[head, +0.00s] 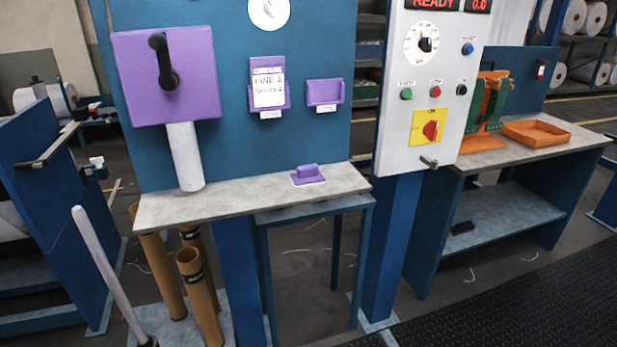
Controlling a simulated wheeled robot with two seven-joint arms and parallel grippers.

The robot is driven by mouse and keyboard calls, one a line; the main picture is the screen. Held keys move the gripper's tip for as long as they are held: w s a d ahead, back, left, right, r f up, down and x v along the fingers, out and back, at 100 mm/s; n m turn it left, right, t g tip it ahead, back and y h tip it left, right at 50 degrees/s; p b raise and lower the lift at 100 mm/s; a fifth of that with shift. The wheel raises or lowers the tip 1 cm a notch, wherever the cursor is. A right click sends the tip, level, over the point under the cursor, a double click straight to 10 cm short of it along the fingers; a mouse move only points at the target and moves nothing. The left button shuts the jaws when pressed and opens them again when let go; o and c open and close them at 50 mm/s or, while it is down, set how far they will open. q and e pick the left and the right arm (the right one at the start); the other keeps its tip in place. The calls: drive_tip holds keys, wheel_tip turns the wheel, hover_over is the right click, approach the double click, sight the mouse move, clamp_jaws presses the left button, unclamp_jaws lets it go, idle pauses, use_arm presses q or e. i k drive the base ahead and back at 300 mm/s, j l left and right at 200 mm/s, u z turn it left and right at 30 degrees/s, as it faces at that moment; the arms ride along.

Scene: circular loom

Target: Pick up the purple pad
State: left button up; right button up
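A small purple pad (308,175) with a raised block-shaped grip on top lies on the narrow grey shelf (250,195), right of the middle of the shelf. Neither of my grippers shows in the head view.
Above the shelf, a blue panel holds a purple box with a black handle (165,75), a purple card holder (268,88) and an empty purple holder (324,93). A white roll (184,158) stands at the shelf's left. A control panel (428,80) rises at right.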

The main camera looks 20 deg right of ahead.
sight(310, 176)
drive_tip(key=i+l+u, duration=0.1)
drive_tip(key=l+u, duration=0.95)
drive_tip(key=l, duration=0.15)
drive_tip(key=i, duration=0.05)
